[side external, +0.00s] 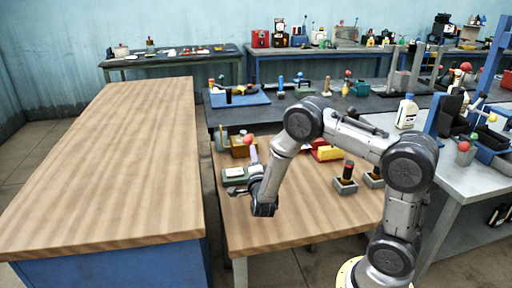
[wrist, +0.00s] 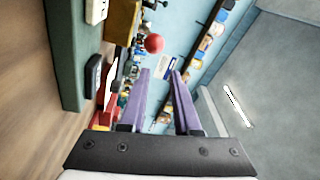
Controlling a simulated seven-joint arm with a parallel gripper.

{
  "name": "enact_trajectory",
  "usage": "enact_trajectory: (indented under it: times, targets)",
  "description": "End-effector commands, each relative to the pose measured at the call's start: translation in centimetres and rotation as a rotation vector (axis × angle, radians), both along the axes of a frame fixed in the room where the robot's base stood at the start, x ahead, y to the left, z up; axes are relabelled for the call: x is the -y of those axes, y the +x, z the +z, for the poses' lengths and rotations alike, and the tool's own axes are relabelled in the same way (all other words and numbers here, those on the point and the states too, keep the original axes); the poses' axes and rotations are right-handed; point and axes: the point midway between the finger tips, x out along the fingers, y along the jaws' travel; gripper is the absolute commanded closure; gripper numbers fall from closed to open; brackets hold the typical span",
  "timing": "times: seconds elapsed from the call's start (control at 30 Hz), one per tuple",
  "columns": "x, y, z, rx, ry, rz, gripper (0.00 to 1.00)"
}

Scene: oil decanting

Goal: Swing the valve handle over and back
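A red ball knob (side external: 248,139) shows at an ochre block (side external: 242,149) near the back left of the wooden bench. It looks like the end of the valve handle, but its stem is hard to make out. In the wrist view the red knob (wrist: 154,43) shows beyond and above my fingertips, beside the ochre block (wrist: 122,22). My gripper (wrist: 160,72) has two purple fingers, apart with nothing between them.
Red and yellow bins (side external: 327,152) and black-handled pieces (side external: 346,178) stand to the right. The large left table (side external: 110,160) is bare.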

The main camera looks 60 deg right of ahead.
Motion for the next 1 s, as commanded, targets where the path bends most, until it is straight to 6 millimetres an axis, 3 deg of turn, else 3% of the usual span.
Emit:
enact_trajectory:
  times: [0.03, 0.23, 0.27, 0.47, 0.57, 0.77, 1.0]
  targets:
    - [-0.6, 0.3, -0.2, -0.038, -0.026, 0.049, 0.59]
    - [-1.4, 0.1, -0.8, -0.209, -0.161, 0.258, 0.23]
    - [-1.4, -0.2, -0.8, -0.229, -0.176, 0.282, 0.21]
    - [0.5, -2.4, -1.0, -0.29, -0.213, 0.329, 0.21]
    - [1.5, -2.6, -0.7, -0.287, -0.211, 0.305, 0.21]
    - [2.8, -0.7, -0.7, -0.286, -0.211, 0.303, 0.21]
    - [5.4, 3.2, -0.8, -0.285, -0.21, 0.302, 0.21]
